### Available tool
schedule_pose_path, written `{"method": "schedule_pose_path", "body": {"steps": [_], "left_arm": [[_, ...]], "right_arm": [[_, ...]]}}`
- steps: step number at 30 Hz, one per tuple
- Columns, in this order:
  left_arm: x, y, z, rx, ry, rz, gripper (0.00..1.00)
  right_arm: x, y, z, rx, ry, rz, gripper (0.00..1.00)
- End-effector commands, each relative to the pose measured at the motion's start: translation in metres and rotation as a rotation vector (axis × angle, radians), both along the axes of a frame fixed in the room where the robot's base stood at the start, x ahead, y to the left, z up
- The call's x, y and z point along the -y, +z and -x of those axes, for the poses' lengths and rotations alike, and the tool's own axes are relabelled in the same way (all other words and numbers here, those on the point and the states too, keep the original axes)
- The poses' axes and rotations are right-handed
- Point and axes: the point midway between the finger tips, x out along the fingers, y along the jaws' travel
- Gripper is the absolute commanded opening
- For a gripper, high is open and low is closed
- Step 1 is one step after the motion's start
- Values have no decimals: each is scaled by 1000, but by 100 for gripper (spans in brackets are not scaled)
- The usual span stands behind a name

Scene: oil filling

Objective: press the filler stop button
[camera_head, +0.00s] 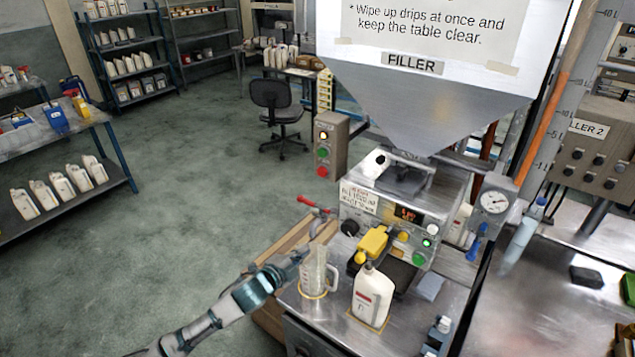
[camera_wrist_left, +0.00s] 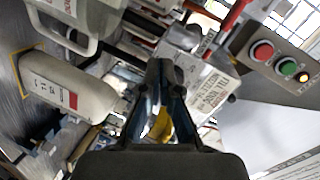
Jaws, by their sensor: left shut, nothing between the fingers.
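A grey box (camera_head: 330,143) beside the filler carries a red button (camera_head: 322,171) at the bottom, a green button (camera_head: 322,152) above it and a lit amber lamp (camera_head: 323,135) on top. In the left wrist view the red button (camera_wrist_left: 263,53) is at the upper right, with the green button (camera_wrist_left: 288,68) and lamp (camera_wrist_left: 304,77) beside it. My left gripper (camera_head: 301,257) is shut and empty, next to the clear jug, below and apart from the box. Its closed fingers (camera_wrist_left: 160,70) point up the wrist view. My right gripper is not in view.
The clear jug (camera_head: 316,272) and a white bottle (camera_head: 373,296) stand on the metal table beside my left gripper. A yellow-handled part (camera_head: 371,244) sits before the filler panel (camera_head: 405,215). A red-handled lever (camera_head: 313,204) sticks out left, between gripper and box. Floor at left is open.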

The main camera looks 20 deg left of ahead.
Motion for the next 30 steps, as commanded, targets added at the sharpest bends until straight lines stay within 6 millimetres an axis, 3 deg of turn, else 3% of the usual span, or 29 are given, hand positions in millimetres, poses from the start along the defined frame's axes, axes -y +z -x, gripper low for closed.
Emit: {"method": "schedule_pose_path", "body": {"steps": [1, 3, 6, 9, 12, 23, 30], "left_arm": [[-11, 39, -9, 80, -20, -62, 0], [-21, 81, -15, 171, -47, -133, 0], [-35, 126, -17, 266, -68, -209, 0], [-41, 151, -16, 318, -77, -251, 0], [-44, 159, -17, 336, -79, -267, 0], [-40, 160, -20, 336, -80, -265, 0], [-30, 161, -53, 337, -79, -260, 0]], "right_arm": [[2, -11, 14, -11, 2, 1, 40], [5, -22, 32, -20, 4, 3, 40], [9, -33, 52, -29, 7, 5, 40], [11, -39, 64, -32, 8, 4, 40], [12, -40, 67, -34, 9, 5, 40], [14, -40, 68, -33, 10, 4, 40], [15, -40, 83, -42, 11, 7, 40]]}}
